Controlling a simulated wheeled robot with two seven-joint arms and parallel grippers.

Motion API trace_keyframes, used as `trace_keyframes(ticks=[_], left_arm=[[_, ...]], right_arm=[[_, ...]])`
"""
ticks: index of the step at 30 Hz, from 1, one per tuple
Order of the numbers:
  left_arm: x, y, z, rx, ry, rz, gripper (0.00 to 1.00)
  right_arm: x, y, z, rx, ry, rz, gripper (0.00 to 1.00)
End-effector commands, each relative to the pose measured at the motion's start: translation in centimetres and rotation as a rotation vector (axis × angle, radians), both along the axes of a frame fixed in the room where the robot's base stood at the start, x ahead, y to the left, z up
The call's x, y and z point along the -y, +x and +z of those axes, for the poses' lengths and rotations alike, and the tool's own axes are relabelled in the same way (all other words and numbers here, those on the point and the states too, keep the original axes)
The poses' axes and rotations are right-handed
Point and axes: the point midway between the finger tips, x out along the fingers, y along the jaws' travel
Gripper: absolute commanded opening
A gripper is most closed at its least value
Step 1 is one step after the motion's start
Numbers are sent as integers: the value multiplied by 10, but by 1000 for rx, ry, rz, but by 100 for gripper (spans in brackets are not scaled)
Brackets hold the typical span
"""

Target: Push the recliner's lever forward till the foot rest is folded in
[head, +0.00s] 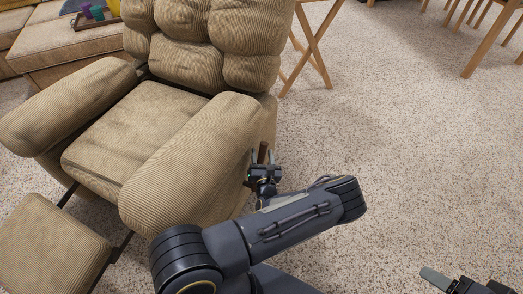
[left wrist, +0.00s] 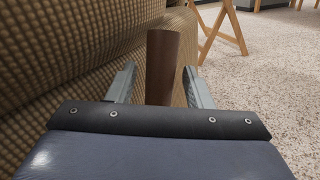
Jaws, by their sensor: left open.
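The tan corduroy recliner (head: 112,132) stands at the left in the head view, with its foot rest (head: 48,247) swung out in front. The brown wooden lever (head: 262,152) sticks up beside the recliner's near arm rest. My left gripper (head: 265,163) is open at the lever. In the left wrist view the lever (left wrist: 163,65) stands upright between the two fingers (left wrist: 155,88), with a gap on each side. Its lower end is hidden behind the gripper body. My right gripper (head: 450,284) shows only in part at the bottom right corner, away from the recliner.
A wooden folding stand (head: 314,50) is behind the recliner. A sofa (head: 75,50) with a tray (head: 95,20) is at the back left. Wooden furniture legs (head: 482,45) stand at the back right. The carpet (head: 410,150) to the right is clear.

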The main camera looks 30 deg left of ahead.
Motion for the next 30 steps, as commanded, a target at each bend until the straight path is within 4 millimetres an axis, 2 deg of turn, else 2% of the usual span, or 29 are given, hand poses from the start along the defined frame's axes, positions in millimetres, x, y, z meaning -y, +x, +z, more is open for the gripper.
trace_keyframes(ticks=[6,15,26,30], left_arm=[[-13,19,-1,1,0,0,46],[-15,21,0,1,1,0,46],[-15,21,0,1,-1,0,1],[-15,21,0,1,-1,0,0]], right_arm=[[0,0,-7,0,0,0,63],[0,0,-7,0,0,0,63],[0,0,-7,0,0,0,63],[0,0,-7,0,0,0,63]])
